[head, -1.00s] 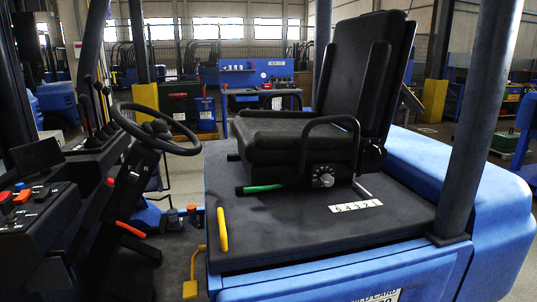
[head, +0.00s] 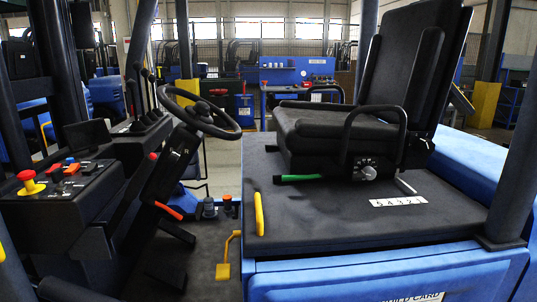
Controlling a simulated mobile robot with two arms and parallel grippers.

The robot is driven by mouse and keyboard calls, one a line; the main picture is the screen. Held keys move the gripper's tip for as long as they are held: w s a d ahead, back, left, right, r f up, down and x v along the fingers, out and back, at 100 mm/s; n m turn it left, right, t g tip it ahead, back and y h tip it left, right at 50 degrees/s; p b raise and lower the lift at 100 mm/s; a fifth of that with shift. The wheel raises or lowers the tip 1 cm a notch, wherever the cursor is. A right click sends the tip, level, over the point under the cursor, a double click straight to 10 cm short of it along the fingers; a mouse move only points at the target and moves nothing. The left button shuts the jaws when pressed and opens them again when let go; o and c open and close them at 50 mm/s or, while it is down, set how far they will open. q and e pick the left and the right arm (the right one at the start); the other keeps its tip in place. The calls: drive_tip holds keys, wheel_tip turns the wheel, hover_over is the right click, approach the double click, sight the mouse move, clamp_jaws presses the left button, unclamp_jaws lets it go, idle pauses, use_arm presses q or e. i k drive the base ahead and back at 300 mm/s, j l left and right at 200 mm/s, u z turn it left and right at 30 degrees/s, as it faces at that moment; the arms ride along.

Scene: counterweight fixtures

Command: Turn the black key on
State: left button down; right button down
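The control panel (head: 30,215) of a blue forklift is at the left in the head view. On it are a red mushroom button (head: 28,179) on a yellow base and several small red, orange and blue switches (head: 68,168). I cannot clearly make out the black key among the small dark controls there. Neither of my grippers shows in the head view.
A dark screen (head: 88,134) stands behind the panel. The steering wheel (head: 199,113) and its column are right of it. The black seat (head: 330,130) stands on the dark deck (head: 330,213). Dark posts (head: 60,60) rise at the left.

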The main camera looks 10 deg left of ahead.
sight(57, 176)
drive_tip(key=k+u, duration=0.15)
drive_tip(key=u, duration=1.3)
drive_tip(key=l, duration=0.05)
